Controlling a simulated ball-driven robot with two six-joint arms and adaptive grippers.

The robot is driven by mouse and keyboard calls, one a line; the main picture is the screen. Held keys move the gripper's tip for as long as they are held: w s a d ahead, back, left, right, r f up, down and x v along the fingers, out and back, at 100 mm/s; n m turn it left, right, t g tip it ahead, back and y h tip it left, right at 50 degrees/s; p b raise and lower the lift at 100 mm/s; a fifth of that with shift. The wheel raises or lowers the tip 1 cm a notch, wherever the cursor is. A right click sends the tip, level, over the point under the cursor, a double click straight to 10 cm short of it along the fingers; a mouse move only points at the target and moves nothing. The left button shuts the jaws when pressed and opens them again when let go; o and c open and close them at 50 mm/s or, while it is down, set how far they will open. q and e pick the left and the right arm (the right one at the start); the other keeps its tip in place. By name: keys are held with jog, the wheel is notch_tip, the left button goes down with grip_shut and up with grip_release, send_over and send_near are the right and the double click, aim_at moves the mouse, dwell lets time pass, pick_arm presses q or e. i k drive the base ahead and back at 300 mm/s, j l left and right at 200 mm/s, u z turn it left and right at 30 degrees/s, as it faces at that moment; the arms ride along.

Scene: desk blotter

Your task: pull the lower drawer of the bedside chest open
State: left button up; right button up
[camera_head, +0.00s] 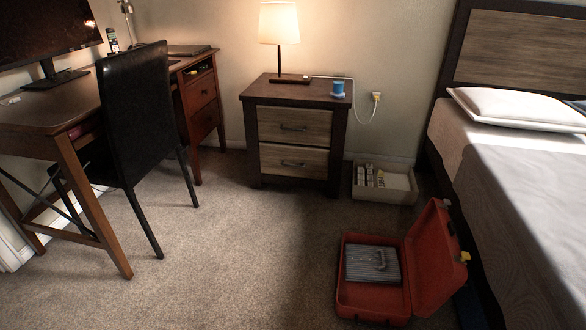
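The bedside chest (342,120) stands against the back wall, between the desk and the bed. It has a dark frame and two lighter wood drawer fronts. The upper drawer (270,127) looks shut. The lower drawer (275,161) also looks shut, its front about level with the frame. A dark bar handle (293,164) sits in the middle of the lower drawer front. Neither of my grippers shows in the head view.
A lit lamp (278,24) and a blue cup-like object (338,87) stand on the chest. A low box (398,190) sits right of it. An open red case (374,304) lies on the carpet in front. A black chair (140,110) stands left. Carpet before the chest is clear.

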aim_at(310, 162)
jog(key=i+l, duration=0.25)
jog(key=i, duration=0.15)
jog(key=i+l+u, duration=0.1)
jog(key=i+l, duration=0.15)
jog(key=i+j, duration=1)
jog(key=j+u, duration=0.05)
jog(key=j, duration=0.05)
